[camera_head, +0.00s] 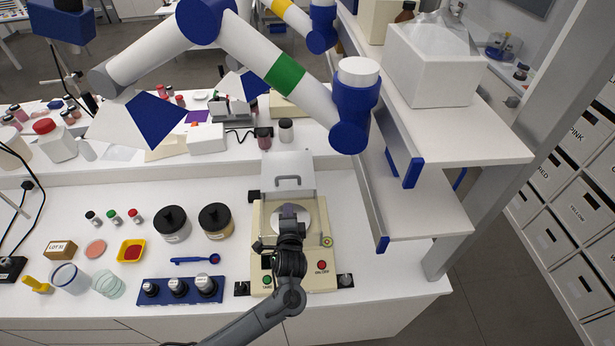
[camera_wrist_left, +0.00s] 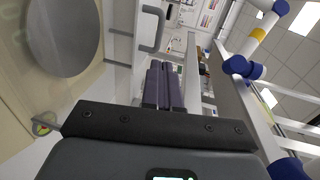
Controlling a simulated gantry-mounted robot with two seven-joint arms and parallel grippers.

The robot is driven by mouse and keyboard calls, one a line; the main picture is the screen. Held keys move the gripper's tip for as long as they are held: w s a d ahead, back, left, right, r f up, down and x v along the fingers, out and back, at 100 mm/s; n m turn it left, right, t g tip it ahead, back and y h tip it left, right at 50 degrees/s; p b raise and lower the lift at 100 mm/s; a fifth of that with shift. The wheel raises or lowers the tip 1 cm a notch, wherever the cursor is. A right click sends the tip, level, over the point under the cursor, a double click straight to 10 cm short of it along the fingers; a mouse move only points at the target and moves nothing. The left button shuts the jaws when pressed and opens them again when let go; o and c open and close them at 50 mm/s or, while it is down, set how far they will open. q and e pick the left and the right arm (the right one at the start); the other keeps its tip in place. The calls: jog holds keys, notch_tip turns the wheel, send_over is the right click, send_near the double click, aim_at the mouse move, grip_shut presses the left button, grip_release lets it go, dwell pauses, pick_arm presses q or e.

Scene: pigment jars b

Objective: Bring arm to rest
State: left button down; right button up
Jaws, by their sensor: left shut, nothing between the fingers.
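My left gripper (camera_head: 289,211) is over the round silver pan of the cream balance (camera_head: 262,222) in the head view. Its dark fingers are together with nothing between them. The fingers also show closed in the left wrist view (camera_wrist_left: 163,85), with the pan (camera_wrist_left: 62,35) at the upper left of that picture. Whether the fingertips touch the balance I cannot tell. The dark forearm runs down to the bottom edge of the head view. My right gripper is in neither view.
Left of the balance stand two black-lidded jars (camera_head: 172,222), a blue spoon (camera_head: 196,260), a yellow dish (camera_head: 131,251) and a blue rack (camera_head: 180,291) of weights. Shelving (camera_head: 425,210) rises at the right. Little bare bench lies close around the balance.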

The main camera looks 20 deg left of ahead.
pick_arm(q)
jog(key=s+d+f+n+g+h+p, duration=0.2)
jog(key=s+d+n+g+h, duration=0.1)
jog(key=s, duration=0.4)
jog(key=s+d+f+n+g+h+p, duration=0.1)
jog(key=s+d+f+n+g+h, duration=0.1)
jog(key=s, duration=0.5)
jog(key=s+a+r+n+g+p, duration=0.1)
jog(key=s+a+r+n+g, duration=0.1)
jog(key=s, duration=1)
jog(key=s+a+r+n+g+h+p, duration=0.1)
jog(key=s+r+n+g, duration=0.3)
jog(key=s, duration=0.7)
notch_tip(320, 180, up, 2)
jog(key=shift+s+a+r+p, duration=0.2)
jog(key=shift+s+a+p, duration=0.15)
jog(key=shift+a+p, duration=0.4)
